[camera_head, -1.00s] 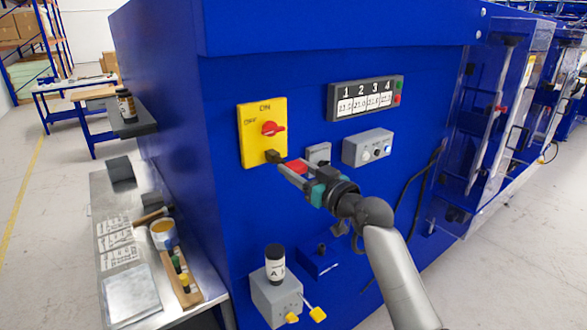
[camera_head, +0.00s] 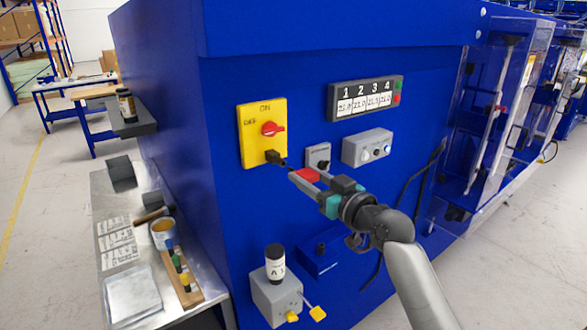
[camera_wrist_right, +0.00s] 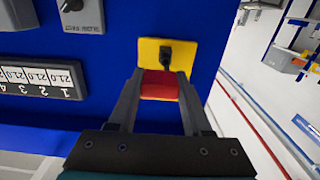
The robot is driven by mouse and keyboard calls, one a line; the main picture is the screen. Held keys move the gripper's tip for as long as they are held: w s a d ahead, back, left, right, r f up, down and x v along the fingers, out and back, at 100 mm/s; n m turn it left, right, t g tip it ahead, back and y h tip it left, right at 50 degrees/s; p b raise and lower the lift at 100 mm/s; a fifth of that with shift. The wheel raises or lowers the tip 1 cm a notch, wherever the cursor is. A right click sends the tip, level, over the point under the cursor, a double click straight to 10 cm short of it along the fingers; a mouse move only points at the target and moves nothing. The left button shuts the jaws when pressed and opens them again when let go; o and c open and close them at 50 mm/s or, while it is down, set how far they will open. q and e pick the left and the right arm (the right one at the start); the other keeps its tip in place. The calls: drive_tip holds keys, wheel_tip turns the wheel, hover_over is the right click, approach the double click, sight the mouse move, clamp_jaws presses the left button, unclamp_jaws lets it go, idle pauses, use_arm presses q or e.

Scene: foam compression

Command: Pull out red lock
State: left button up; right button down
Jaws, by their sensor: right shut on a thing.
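The yellow switch panel (camera_head: 250,150) is on the blue machine wall, with a red rotary knob (camera_head: 271,129) and a black hasp (camera_head: 276,157) at its lower edge. My right gripper (camera_head: 298,172) is just right of and below the hasp, with a visible gap to it. It is shut on the red lock (camera_head: 308,175), which also shows between the two fingers in the right wrist view (camera_wrist_right: 159,85). There the hasp (camera_wrist_right: 178,53) shows behind the lock on the yellow panel (camera_wrist_right: 150,50). My left gripper is not in view.
A small grey switch box (camera_head: 318,155) is close behind my right gripper, with a grey button box (camera_head: 368,147) beside it. The numbered display (camera_head: 365,98) is above. A grey box with yellow levers (camera_head: 275,298) is below. A metal side table (camera_head: 112,200) is at the left.

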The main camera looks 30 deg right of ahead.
drive_tip(key=shift+s, duration=0.95)
